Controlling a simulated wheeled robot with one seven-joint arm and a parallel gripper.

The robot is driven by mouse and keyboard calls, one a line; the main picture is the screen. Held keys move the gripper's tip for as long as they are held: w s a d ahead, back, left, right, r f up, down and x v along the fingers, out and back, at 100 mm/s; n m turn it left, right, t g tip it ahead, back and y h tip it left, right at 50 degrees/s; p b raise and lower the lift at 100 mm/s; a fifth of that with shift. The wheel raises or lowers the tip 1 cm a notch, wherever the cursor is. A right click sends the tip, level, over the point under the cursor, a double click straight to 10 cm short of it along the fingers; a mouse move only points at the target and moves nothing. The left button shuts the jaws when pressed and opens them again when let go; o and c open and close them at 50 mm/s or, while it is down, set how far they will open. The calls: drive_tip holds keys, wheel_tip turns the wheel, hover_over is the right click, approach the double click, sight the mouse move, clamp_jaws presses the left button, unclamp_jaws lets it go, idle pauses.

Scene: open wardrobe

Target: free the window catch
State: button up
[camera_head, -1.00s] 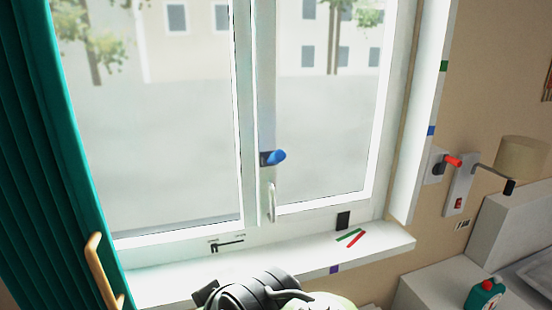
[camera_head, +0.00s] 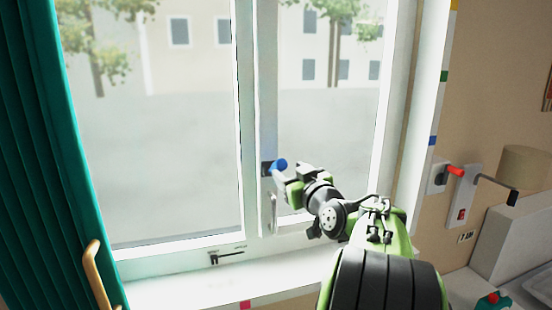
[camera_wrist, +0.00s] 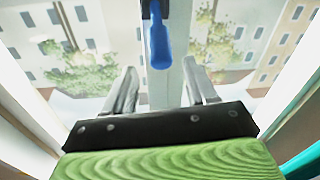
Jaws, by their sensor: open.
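The blue window catch (camera_head: 279,165) sits on a dark mount on the window's middle upright, above a pale upright handle (camera_head: 273,212). In the wrist view the blue catch (camera_wrist: 160,46) hangs down at the top middle, from a dark piece. My gripper (camera_head: 283,180) is close to the catch, at its lower right in the head view. In the wrist view my gripper (camera_wrist: 159,68) is open, with one finger on each side below the catch and a gap to both. I see no contact, though the depth between them is hard to judge.
A green curtain (camera_head: 40,150) with a tan hook-like handle (camera_head: 97,275) hangs at the left. The white sill (camera_head: 190,284) runs below the window. A red knob (camera_head: 454,172) and a black-ended crank (camera_head: 498,186) stick out from the right wall.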

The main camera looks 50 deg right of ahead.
sight(277, 163)
drive_tip(key=p+x, duration=0.2)
drive_tip(key=x, duration=0.6)
drive_tip(key=shift+w, duration=0.15)
clamp_jaws()
